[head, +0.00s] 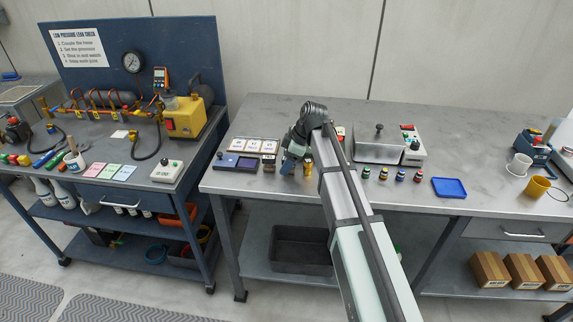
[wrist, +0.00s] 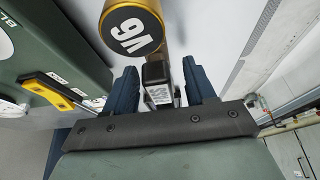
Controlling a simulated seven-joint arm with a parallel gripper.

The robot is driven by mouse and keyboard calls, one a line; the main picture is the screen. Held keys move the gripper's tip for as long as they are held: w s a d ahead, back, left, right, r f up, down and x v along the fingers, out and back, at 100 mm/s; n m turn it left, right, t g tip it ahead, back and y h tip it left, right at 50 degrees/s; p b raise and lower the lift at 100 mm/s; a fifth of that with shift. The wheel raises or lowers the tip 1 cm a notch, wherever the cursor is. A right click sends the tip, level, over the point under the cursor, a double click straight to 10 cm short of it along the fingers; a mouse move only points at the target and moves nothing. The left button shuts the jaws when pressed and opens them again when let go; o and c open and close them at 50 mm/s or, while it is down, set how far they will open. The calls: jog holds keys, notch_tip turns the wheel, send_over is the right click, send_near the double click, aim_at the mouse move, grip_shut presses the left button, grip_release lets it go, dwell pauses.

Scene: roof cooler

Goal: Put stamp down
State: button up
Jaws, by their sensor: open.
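My gripper (head: 290,163) is low over the middle workbench, beside a gold-topped vial (head: 308,168). In the wrist view my gripper (wrist: 160,85) has its two dark blue fingers apart. A small black block with a white printed label (wrist: 158,92) shows between them; it may be the stamp, and I cannot tell whether either finger touches it.
White cards (head: 254,146) lie behind the pad tray. Several small vials (head: 383,174) stand in a row to the right, before a metal box (head: 378,145). A blue tray (head: 449,187) lies further right, with bare bench (head: 465,150) behind it.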

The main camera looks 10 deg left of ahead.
jog(key=v, duration=1.1)
jog(key=shift+r, duration=0.2)
jog(key=shift+d, duration=0.15)
